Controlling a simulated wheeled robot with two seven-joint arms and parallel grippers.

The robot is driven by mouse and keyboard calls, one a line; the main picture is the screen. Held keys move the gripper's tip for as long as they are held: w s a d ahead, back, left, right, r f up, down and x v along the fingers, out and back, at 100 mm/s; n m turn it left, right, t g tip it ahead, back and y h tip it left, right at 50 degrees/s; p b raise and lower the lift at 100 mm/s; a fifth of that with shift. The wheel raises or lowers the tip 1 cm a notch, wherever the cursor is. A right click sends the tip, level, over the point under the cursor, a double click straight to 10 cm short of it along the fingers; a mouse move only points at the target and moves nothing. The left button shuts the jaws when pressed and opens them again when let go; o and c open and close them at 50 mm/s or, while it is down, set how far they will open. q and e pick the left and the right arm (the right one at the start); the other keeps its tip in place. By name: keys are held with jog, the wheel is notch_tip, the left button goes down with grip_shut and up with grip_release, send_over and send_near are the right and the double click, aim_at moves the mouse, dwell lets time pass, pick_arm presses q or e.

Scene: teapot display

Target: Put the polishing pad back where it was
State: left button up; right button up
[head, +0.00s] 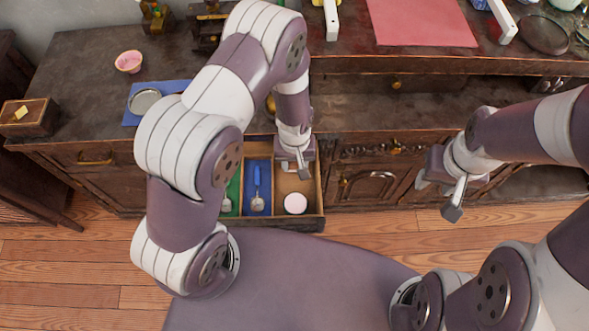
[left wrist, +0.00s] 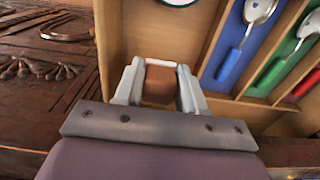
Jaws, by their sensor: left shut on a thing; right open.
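The polishing pad (left wrist: 160,82) looks like a small brown block with a pale top edge. My left gripper (head: 298,168) is shut on it, and in the left wrist view the pad sits between the two pale fingers. In the head view the gripper hides the pad. The gripper is over the bare wooden compartment at the right of the open drawer (head: 312,217); whether the pad touches the drawer floor I cannot tell. A round pale disc (head: 295,203) lies in the same compartment, nearer the drawer front. My right gripper (head: 440,195) is open and empty, right of the drawer.
Beside that compartment, a blue-handled spoon (head: 257,190) lies in a blue-lined slot, with a green-lined slot further left.

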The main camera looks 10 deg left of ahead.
aim_at(294, 170)
pick_arm(q)
notch_tip(294, 170, down, 3)
jog(key=shift+f+b, duration=0.15)
jog(key=shift+b, duration=0.2)
jog(key=shift+f, duration=0.35)
